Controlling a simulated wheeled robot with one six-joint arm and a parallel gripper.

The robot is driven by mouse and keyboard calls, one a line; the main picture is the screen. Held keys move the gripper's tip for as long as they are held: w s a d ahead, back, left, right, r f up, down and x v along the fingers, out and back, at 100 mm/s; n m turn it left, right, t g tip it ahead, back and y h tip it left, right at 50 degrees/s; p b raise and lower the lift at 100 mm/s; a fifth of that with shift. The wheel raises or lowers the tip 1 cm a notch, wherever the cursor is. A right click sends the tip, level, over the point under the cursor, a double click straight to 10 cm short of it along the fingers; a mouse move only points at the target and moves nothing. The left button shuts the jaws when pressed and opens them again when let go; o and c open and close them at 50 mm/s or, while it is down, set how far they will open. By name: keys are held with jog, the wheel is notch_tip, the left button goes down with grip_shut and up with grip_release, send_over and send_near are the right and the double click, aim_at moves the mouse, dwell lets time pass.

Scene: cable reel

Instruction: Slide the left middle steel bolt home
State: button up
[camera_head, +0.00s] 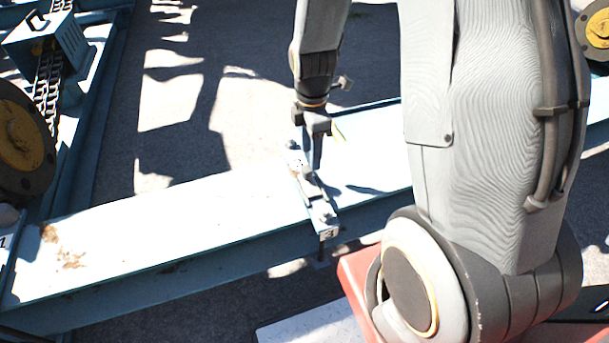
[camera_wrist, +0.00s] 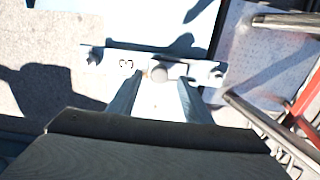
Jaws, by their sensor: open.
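A narrow pale plate (camera_head: 321,209) lies across the light blue beam (camera_head: 180,220), with small bolt parts along it. The wrist view shows this plate (camera_wrist: 185,67) with a "3" mark and a round grey bolt head (camera_wrist: 158,74) near its middle. I cannot tell for sure whether this is the left middle steel bolt. My gripper (camera_head: 314,160) points down over the plate. In the wrist view my gripper (camera_wrist: 158,98) is open, its two fingers below the bolt head in the picture. Contact with the bolt cannot be told. My gripper hides part of the plate.
A dark wheel with a yellow hub (camera_head: 20,135) and a blue box with a chain (camera_head: 48,45) stand at the left. Another yellow-hubbed wheel (camera_head: 598,28) is at the top right. Rods (camera_wrist: 285,20) show at the wrist view's right. Grey ground (camera_head: 240,70) beyond the beam is clear.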

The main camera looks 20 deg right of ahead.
aim_at(306, 168)
jog(key=f, duration=0.2)
jog(key=a+f, duration=0.1)
jog(key=f, duration=0.2)
jog(key=shift+a+f+b, duration=0.15)
jog(key=shift+b, duration=0.25)
jog(key=shift+f, duration=0.7)
jog(key=shift+c, duration=0.4)
grip_shut()
